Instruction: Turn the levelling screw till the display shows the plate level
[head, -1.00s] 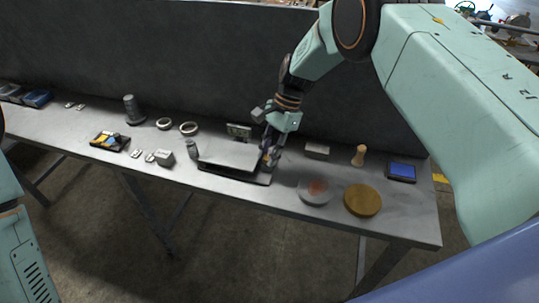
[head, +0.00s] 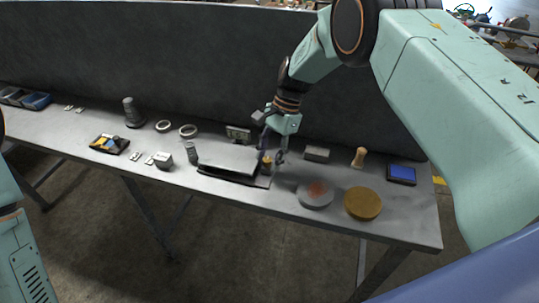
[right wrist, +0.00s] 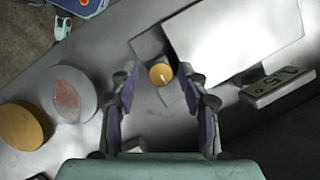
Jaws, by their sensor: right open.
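The levelling screw has a round brass knob (right wrist: 160,74), which also shows in the head view (head: 267,161) at the right end of the plate. The flat grey plate (head: 228,160) sits on a dark base and looks bright in the right wrist view (right wrist: 235,35). The display (head: 238,132) stands behind the plate; its digits are upside down in the right wrist view (right wrist: 278,88), and I cannot read them surely. My right gripper (head: 271,158) is open, its fingers on either side of the knob with gaps showing (right wrist: 159,78). My left gripper is out of view.
Right of the plate are a grey disc with a reddish patch (head: 316,194), a brown disc (head: 363,202), a wooden peg (head: 359,157) and a blue-topped tray (head: 402,173). A small grey cylinder (head: 192,153) and a grey block (head: 163,160) stand at left. A dark wall (head: 190,60) rises behind.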

